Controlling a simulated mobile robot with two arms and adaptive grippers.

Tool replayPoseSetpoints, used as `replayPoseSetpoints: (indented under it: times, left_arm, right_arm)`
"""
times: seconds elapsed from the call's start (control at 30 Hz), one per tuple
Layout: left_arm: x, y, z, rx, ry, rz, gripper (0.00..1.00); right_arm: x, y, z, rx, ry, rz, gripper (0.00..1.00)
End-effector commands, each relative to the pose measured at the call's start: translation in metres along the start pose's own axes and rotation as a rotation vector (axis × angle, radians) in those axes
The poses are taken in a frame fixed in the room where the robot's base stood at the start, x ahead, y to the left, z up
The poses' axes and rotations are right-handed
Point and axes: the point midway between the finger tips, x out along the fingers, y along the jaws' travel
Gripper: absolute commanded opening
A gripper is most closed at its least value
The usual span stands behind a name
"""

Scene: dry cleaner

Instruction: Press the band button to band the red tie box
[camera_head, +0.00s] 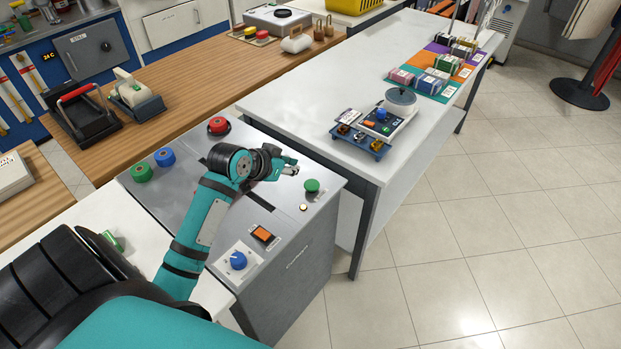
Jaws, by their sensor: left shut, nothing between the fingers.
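The grey machine (293,252) stands at the end of the white table. On its top are a green round button (311,185) at the right corner, a red mushroom button (218,125) at the back, a lit orange switch (263,234) and a blue knob (238,260). I cannot read which one is the band button. My left gripper (292,167) is shut and empty above the machine top, just behind and left of the green button and apart from it. My arm hides part of the top. I cannot make out a red tie box on the machine. My right gripper is not in view.
Green (142,172) and blue (165,157) round pieces sit on the machine's left side. A blue tray device (362,143) stands on the white table (300,98). Several small wrapped boxes (402,77) lie on coloured mats farther back.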

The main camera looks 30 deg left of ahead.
Motion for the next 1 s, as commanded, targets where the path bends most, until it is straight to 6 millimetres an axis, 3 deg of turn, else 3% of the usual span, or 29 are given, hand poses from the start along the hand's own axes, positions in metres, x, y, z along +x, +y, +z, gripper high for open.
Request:
replayPoseSetpoints:
  times: [0.23,0.6,0.8,1.0]
  left_arm:
    - [0.024,0.001,-0.001,-0.004,-0.002,0.002,0.0]
    - [0.102,0.002,-0.001,-0.003,-0.002,0.003,0.0]
    - [0.12,0.001,0.022,-0.002,-0.004,0.0,0.0]
    - [0.128,0.0,0.029,0.0,-0.002,-0.001,0.0]
  right_arm:
    - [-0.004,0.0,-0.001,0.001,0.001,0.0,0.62]
    - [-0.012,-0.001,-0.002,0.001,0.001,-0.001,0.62]
    - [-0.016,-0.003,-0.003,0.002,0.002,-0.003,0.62]
    - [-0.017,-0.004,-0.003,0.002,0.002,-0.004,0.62]
